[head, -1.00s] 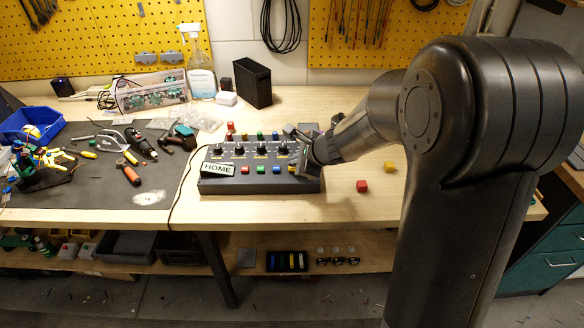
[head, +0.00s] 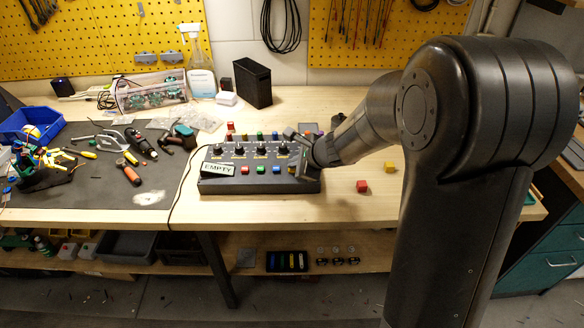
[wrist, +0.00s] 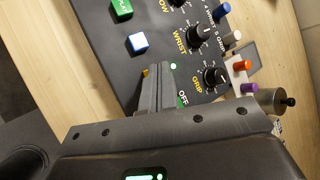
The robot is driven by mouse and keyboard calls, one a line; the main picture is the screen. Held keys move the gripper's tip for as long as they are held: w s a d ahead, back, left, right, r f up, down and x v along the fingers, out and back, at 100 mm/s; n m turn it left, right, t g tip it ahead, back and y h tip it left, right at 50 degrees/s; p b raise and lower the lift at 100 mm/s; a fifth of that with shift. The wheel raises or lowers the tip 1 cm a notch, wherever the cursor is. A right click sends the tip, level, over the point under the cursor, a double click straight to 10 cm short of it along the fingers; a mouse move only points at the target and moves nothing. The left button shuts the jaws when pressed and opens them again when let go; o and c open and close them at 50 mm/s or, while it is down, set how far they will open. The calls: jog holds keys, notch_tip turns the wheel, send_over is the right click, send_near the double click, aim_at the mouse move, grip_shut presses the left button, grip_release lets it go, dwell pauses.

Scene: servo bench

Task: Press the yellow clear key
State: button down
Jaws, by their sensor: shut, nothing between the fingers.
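The dark control box (head: 225,185) stands on the bench with knobs and a row of coloured keys. In the wrist view a small part of the yellow clear key (wrist: 145,73) shows beside my fingers, which hide the rest. The blue key (wrist: 137,43) and the green PLAY key (wrist: 121,9) lie beyond it. My gripper (wrist: 157,69) is shut and empty, its tips over the box right beside the yellow key. I cannot tell whether they touch it. In the head view my gripper (head: 303,160) is at the box's right end. The box's label display (head: 218,169) reads EMPTY.
Knobs (wrist: 202,36) rise from the panel close to my fingers. A red cube (head: 362,186) and a yellow cube (head: 389,167) lie on the bench right of the box. A black holder (head: 253,85) stands behind. The bench front right is mostly clear.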

jog(key=shift+r, duration=0.9)
jog(key=shift+r, duration=2.5)
jog(key=s+d+r+n, duration=0.1)
jog(key=s+r+n, duration=0.15)
jog(key=s, duration=0.25)
jog(key=s+d+r+n+g+h, duration=0.1)
jog(key=s+d+r+n, duration=0.1)
jog(key=s+n, duration=0.25)
jog(key=s+d+r+n, duration=0.1)
jog(key=s+r+n, duration=0.15)
jog(key=s, duration=0.35)
jog(key=s+d+n+h, duration=0.5)
jog(key=s+d+n, duration=0.4)
jog(key=s, duration=0.5)
jog(key=shift+s, duration=0.15)
